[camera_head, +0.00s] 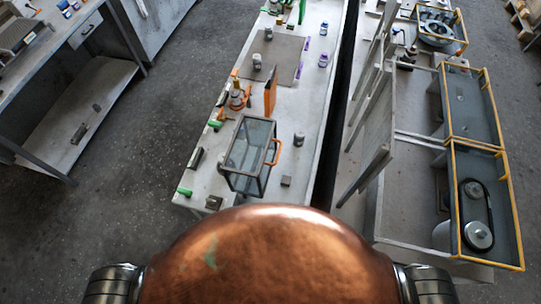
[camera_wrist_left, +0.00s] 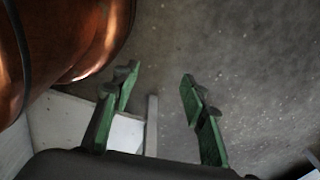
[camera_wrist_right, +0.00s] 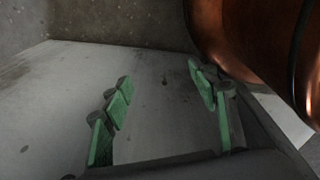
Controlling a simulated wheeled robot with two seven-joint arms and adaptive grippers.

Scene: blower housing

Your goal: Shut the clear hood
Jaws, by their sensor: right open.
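The clear hood (camera_head: 248,150) is a dark-framed box with see-through panels on the near part of the pale middle table. An orange handle (camera_head: 276,151) sits on its right side. I cannot tell from this angle how far open it stands. Neither gripper shows in the head view. My left gripper (camera_wrist_left: 156,82) is open and empty in the left wrist view, above grey floor. My right gripper (camera_wrist_right: 160,78) is open and empty in the right wrist view, above a pale grey surface. The hood is in neither wrist view.
A small grey cylinder (camera_head: 299,139) stands right of the hood, and a dark block (camera_head: 286,181) lies near its front. An orange upright piece (camera_head: 270,91) is behind it. A grey mat (camera_head: 285,55) lies farther back. Yellow-framed machinery (camera_head: 478,190) stands on the right.

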